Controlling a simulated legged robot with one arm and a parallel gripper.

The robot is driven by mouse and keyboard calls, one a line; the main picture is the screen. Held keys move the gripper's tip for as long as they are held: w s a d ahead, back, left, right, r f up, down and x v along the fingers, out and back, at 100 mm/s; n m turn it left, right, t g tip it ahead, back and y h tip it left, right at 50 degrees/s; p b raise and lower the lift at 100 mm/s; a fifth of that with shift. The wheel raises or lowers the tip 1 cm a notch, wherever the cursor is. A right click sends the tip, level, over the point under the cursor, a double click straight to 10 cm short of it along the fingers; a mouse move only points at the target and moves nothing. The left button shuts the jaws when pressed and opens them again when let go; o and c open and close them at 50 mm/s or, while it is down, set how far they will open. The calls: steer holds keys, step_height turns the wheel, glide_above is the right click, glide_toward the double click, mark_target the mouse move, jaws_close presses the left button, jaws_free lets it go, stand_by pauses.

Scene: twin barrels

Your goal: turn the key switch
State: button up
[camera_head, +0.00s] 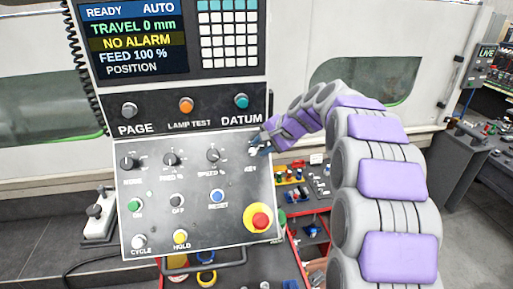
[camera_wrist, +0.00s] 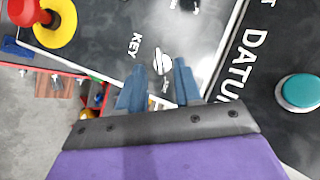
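In the wrist view my gripper (camera_wrist: 159,67) is open, with one blue finger on each side of the switch. I cannot tell whether the fingers touch it. In the head view my gripper (camera_head: 259,146) is at the panel's right edge, just above the KEY label, and hides most of the switch.
The control panel (camera_head: 150,215) carries several knobs and buttons, with a red emergency stop (camera_head: 260,219) below the KEY label. The teal DATUM button (camera_head: 241,101) is just above my gripper. A red tray (camera_head: 307,243) with parts stands behind at lower right.

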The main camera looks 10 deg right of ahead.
mark_target(257, 149)
steer(key=shift+x, duration=1.6)
jaws_close()
